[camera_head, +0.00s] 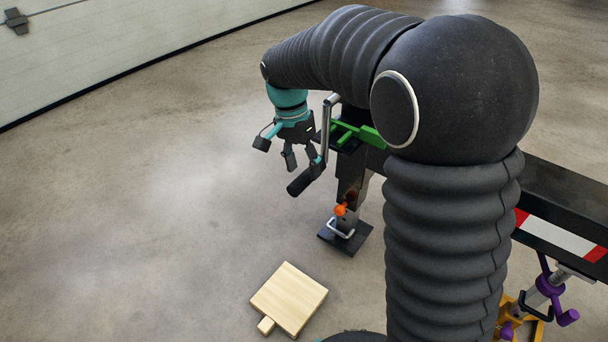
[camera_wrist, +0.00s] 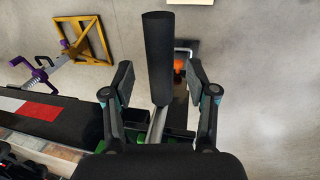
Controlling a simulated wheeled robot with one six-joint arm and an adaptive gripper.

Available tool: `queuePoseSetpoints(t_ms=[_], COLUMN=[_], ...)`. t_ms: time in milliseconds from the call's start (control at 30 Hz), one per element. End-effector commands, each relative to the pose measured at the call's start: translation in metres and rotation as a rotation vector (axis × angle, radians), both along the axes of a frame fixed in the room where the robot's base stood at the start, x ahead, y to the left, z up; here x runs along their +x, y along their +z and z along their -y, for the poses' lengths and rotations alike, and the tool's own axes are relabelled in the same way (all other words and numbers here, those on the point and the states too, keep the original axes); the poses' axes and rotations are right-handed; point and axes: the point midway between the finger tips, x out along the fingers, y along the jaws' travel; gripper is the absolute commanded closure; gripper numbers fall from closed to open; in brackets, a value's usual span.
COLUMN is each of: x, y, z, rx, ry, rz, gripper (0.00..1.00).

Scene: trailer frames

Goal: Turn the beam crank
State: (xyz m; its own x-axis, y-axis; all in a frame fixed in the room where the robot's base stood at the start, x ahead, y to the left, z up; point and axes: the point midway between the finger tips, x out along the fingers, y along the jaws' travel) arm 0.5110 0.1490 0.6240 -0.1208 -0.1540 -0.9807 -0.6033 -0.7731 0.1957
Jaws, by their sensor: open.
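The beam crank has a bent metal arm (camera_head: 326,135) and a black cylindrical handle (camera_head: 300,183) at its lower end. It is mounted by green parts (camera_head: 358,133) at the end of the dark beam (camera_head: 560,195). My gripper (camera_head: 302,160) is open, just above and beside the handle in the head view. In the wrist view the handle (camera_wrist: 158,55) lines up between the two spread fingers (camera_wrist: 158,85), with gaps on both sides. The metal arm (camera_wrist: 158,125) runs toward the camera. I cannot tell how deep the handle sits between the fingers.
A support leg (camera_head: 352,175) with an orange part (camera_head: 340,210) stands on a black foot plate (camera_head: 345,238). A wooden board (camera_head: 289,298) lies on the floor. A purple-handled jack (camera_head: 550,290) with a yellow frame stands at right. Floor at left is clear.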

Motion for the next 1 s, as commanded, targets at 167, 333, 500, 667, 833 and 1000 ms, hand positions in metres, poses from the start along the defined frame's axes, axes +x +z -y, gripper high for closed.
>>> queuePoseSetpoints(t_ms=[167, 333, 500, 667, 833, 1000], x=[-0.002, -0.003, -0.003, -0.003, -0.003, -0.003], y=[-0.019, -0.025, -0.025, -0.025, -0.025, -0.025], z=[0.003, 0.004, 0.004, 0.004, 0.004, 0.004], rx=[0.0, 0.0, 0.0, 0.0, 0.0, 0.0], ry=[0.0, 0.0, 0.0, 0.0, 0.0, 0.001], rz=[0.0, 0.0, 0.0, 0.0, 0.0, 0.001], gripper=[0.42, 0.42, 0.42, 0.65, 1.0, 1.0])
